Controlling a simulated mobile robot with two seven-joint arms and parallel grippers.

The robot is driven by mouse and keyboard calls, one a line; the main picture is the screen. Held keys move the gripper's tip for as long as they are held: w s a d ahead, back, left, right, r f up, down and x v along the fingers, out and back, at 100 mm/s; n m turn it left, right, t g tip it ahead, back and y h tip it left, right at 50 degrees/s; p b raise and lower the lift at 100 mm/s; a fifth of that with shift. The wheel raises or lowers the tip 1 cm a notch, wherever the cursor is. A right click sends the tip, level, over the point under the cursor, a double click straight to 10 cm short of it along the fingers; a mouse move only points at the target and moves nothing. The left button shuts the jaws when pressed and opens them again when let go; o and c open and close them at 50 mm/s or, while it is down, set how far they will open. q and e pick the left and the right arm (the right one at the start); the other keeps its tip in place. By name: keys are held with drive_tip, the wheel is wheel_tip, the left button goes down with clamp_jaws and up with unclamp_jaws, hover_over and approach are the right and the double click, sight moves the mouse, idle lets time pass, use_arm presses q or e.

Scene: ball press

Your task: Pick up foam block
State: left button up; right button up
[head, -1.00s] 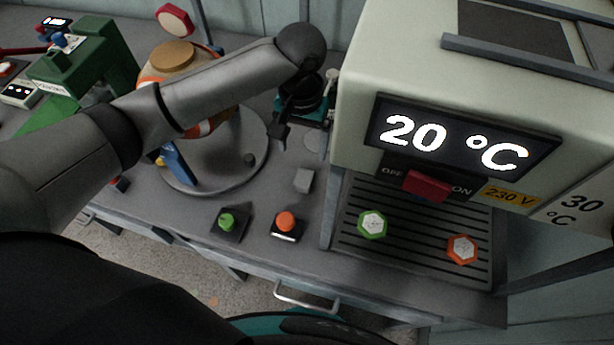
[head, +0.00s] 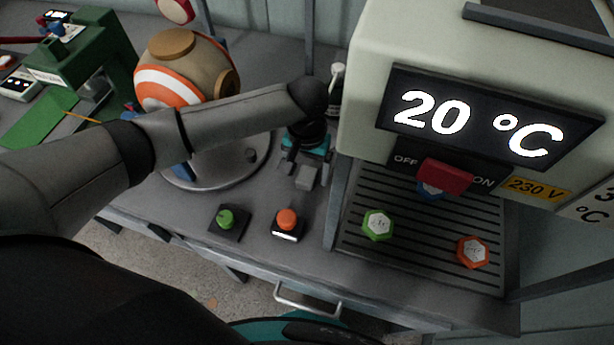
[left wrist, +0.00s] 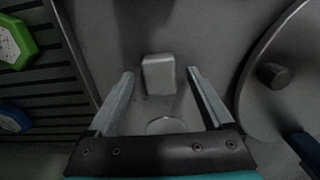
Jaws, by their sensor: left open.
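The foam block (head: 306,178) is a small light grey cube on the grey worktop, left of the heater. It also shows in the left wrist view as a pale block (left wrist: 158,74). My left gripper (head: 297,170) comes down close to the block from behind it. In the left wrist view my left gripper (left wrist: 160,76) is open, with the block seen between its two fingertips and gaps on both sides. The gripper holds nothing. My right gripper is not in view.
The heater's display (head: 478,122) reads 20 °C. Its slatted tray (head: 410,247) holds green, orange and blue hexagonal pieces. A green button (head: 226,218) and an orange button (head: 286,218) sit in front. A striped ball (head: 185,75) stands on a round base at left.

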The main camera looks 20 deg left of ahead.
use_arm(q)
drive_tip(key=shift+c, duration=0.2)
clamp_jaws()
idle(0.4)
drive_tip(key=shift+r, duration=0.1)
